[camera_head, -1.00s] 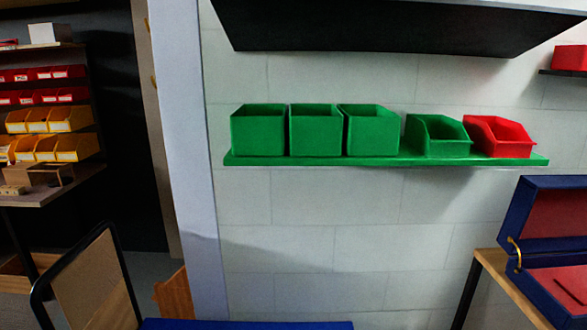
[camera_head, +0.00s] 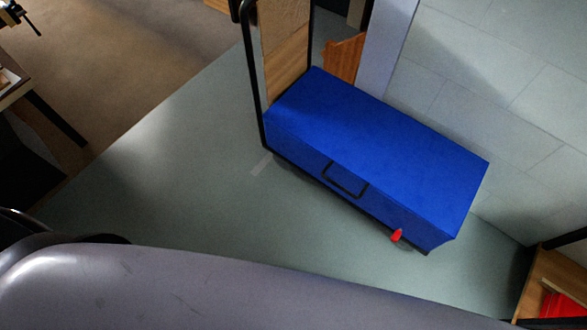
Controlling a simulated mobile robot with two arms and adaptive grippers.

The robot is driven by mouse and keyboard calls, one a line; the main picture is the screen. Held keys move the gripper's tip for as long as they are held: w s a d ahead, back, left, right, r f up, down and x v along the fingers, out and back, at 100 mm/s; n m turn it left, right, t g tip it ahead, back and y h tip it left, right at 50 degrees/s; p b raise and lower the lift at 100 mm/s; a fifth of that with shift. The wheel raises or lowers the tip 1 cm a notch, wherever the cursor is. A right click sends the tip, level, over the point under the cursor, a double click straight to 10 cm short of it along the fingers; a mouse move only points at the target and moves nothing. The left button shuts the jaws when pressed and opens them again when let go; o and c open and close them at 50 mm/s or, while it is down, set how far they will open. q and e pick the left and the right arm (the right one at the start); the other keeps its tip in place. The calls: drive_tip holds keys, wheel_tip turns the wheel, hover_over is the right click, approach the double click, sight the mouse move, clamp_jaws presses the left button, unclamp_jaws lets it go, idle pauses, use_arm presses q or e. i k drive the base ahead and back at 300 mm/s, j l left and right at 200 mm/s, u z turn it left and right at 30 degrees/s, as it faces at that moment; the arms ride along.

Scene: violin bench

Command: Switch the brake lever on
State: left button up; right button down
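A small red lever (camera_head: 397,236) shows low at the front right of a long blue case (camera_head: 390,140), near the floor. I take it for the brake lever; its exact setting is too small to tell. The blue case has a black handle (camera_head: 346,180) on its front side and rests on a cart with a black tubular frame (camera_head: 249,80) at its left end. Neither of my grippers is in view. A large grey rounded part of my own body fills the bottom of the view, well below the lever.
Open grey-green floor (camera_head: 170,180) lies left of and in front of the cart. A pale block wall (camera_head: 510,90) stands close behind the case. A wooden table (camera_head: 548,285) with a red item is at the lower right. A bench edge (camera_head: 15,90) is at the left.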

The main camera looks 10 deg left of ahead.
sight(395, 236)
drive_tip(key=z, duration=1.1)
